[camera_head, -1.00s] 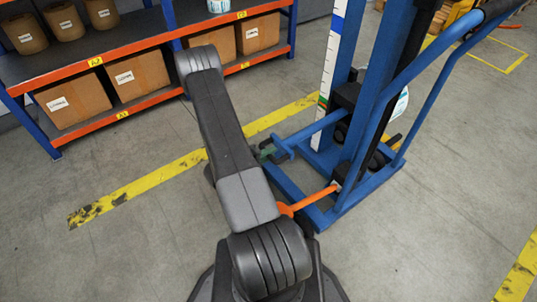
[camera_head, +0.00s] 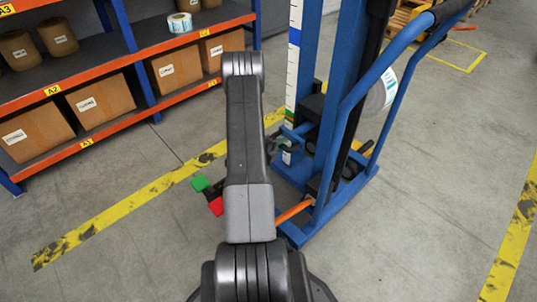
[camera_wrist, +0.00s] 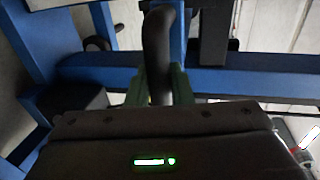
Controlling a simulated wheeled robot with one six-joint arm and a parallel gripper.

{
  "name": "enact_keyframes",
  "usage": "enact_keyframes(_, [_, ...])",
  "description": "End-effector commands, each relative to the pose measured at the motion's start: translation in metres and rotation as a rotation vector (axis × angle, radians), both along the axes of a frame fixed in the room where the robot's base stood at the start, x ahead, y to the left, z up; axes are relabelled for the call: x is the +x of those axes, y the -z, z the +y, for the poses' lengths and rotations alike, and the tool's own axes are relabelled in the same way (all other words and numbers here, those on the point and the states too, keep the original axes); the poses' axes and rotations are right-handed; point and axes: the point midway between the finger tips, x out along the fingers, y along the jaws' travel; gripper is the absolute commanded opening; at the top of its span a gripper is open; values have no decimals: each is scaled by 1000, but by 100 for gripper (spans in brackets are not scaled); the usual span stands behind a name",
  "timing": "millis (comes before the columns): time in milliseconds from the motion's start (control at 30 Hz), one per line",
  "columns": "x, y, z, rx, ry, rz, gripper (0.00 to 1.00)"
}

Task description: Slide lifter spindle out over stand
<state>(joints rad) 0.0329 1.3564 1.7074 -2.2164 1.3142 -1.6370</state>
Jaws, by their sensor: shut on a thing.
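The blue lifter (camera_head: 345,60) stands right of centre in the head view, with a tall mast and a push handle. A white-faced roll (camera_head: 382,92) shows at its far side, partly behind the handle. I cannot make out the spindle or the stand. My gripper (camera_head: 287,146) is low at the lifter's near side, partly hidden by my arm. In the wrist view its green jaws (camera_wrist: 158,86) are shut around a black curved handle (camera_wrist: 158,45). Blue lifter bars (camera_wrist: 250,83) lie behind it.
Shelving with orange beams (camera_head: 110,60) holds boxes at the left. An orange bar (camera_head: 295,211) is low on the lifter.

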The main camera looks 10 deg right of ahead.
Motion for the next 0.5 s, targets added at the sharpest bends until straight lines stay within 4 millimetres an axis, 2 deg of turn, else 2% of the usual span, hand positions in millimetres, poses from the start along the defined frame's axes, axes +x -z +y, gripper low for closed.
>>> enact_keyframes(33, [5,1,-7,0,2,-2,0])
enact_keyframes(200, [14,1,-19,0,1,-1,0])
enact_keyframes(500, [18,-1,-23,0,-1,-2,0])
